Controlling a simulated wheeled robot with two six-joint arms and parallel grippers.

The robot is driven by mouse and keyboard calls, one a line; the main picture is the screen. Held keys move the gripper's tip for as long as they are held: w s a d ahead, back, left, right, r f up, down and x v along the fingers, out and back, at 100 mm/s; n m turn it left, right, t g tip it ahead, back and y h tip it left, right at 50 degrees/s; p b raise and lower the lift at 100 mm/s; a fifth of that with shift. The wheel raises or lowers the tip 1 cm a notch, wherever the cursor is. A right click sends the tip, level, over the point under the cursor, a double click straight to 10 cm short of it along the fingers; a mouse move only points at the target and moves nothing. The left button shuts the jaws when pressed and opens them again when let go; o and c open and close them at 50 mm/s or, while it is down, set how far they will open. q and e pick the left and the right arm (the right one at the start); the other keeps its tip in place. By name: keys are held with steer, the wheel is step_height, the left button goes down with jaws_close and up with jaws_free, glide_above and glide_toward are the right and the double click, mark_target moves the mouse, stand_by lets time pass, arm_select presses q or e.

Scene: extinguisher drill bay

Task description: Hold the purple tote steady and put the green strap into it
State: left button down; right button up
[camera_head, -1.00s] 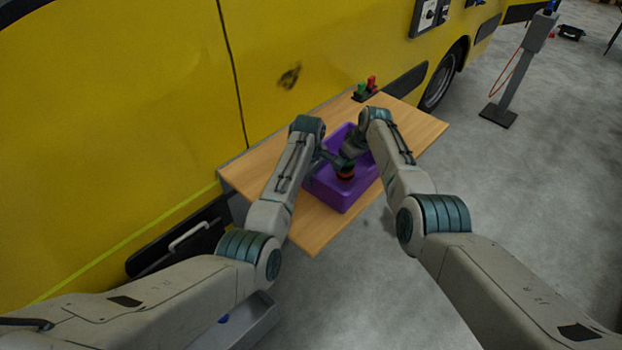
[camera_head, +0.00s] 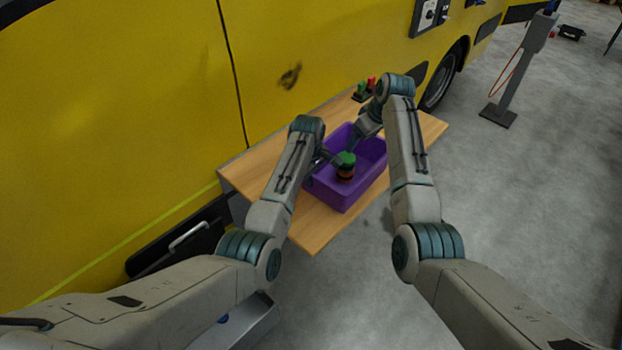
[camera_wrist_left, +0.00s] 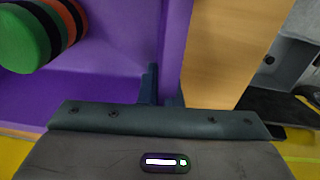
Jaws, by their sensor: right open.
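The purple tote (camera_head: 348,202) stands on the wooden table, and its wall also shows in the left wrist view (camera_wrist_left: 120,30). The green strap (camera_head: 347,158) is a round roll inside the tote, on or against orange and black rolls (camera_head: 346,172). The green roll also shows at the upper left of the left wrist view (camera_wrist_left: 22,40). My left gripper (camera_wrist_left: 163,85) is at the tote's wall, with its fingers closed on the rim. My right gripper (camera_head: 354,146) is open above the tote, just over the green strap; its fingertips are small and partly hidden.
The wooden table (camera_head: 312,226) has bare room left and right of the tote. A small black holder with red and green items (camera_head: 364,90) stands at its back. A yellow vehicle (camera_head: 130,110) borders the table. A grey post (camera_head: 512,85) stands on the floor at the right.

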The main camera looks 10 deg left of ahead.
steer(key=shift+s+d+r, duration=0.1)
steer(key=shift+r, duration=0.25)
arm_select(q)
steer(key=c, duration=1.5)
jaws_free()
steer(key=shift+c, duration=0.2)
steer(key=shift+r, duration=0.15)
step_height(320, 180, up, 12)
steer(key=shift+s+a, duration=0.15)
steer(key=shift+s, duration=0.15)
